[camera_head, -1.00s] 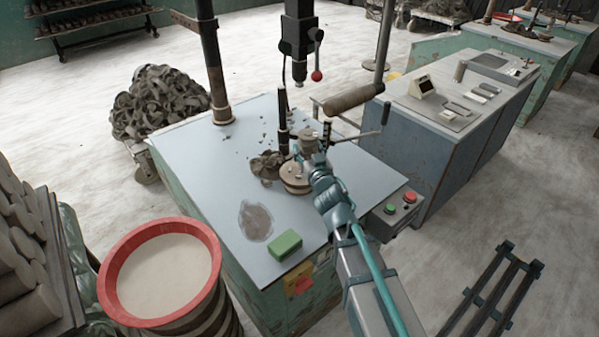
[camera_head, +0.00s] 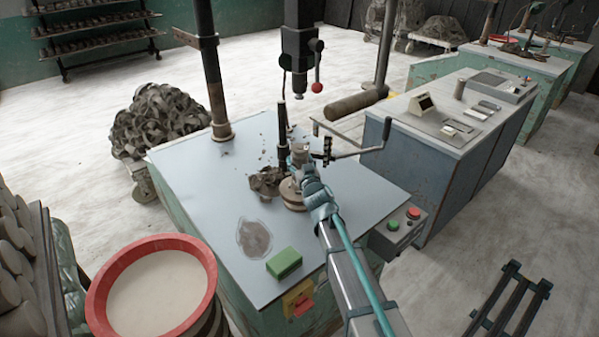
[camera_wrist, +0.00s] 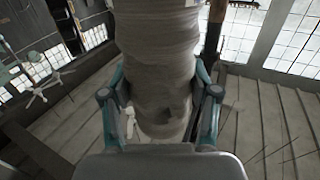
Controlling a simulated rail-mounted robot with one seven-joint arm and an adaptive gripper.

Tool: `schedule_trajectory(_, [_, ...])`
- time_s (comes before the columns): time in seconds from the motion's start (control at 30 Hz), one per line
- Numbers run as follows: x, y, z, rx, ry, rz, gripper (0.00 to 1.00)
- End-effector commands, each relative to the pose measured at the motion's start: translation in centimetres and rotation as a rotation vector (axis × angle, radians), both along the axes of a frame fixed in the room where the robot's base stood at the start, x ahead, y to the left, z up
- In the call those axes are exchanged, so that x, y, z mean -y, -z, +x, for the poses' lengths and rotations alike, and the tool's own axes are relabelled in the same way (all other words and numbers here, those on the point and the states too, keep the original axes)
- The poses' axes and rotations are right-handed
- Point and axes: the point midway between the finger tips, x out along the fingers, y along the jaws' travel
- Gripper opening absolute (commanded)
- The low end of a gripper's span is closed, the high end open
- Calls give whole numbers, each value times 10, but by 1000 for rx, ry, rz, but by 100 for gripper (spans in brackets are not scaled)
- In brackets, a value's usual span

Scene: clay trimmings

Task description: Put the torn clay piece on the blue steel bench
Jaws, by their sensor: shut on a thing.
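My gripper (camera_head: 299,165) is over the round stepped plate (camera_head: 292,194) on the near bench. In the wrist view my gripper's two fingers (camera_wrist: 160,108) close on both sides of a thick grey-brown clay piece (camera_wrist: 158,55) with ridged sides and a rounded lower end. In the head view this clay piece (camera_head: 301,151) is small and partly hidden by my gripper; whether it touches the plate I cannot tell. The near bench (camera_head: 195,175) has a pale blue-grey top and green sides. A bench with worn blue sides (camera_head: 408,175) and a grey top stands to its right.
Brown clay scraps (camera_head: 265,181) lie left of the plate. A dark upright rod (camera_head: 282,135) and a crank (camera_head: 375,137) stand close to my gripper. A green block (camera_head: 284,263) is at the front edge. The right bench carries a small panel (camera_head: 426,104) and several flat items.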

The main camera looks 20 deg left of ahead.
Motion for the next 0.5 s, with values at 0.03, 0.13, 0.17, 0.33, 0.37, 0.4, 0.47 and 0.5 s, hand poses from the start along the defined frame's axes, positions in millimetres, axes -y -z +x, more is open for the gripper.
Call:
schedule_trajectory(0.03, [-1, 0, 2, 2, -1, 2, 0])
schedule_trajectory(0.13, [-3, 4, 5, 2, -1, 4, 0])
schedule_trajectory(0.17, [-4, 7, 7, 2, -1, 3, 0])
schedule_trajectory(0.33, [-6, 27, 9, 0, -1, 2, 0])
schedule_trajectory(0.37, [-6, 30, 9, 1, -1, 2, 0])
schedule_trajectory(0.4, [-6, 32, 9, 1, -1, 3, 0])
schedule_trajectory(0.47, [-5, 35, 8, 2, -1, 2, 0])
schedule_trajectory(0.5, [-5, 36, 8, 2, 0, 2, 0])
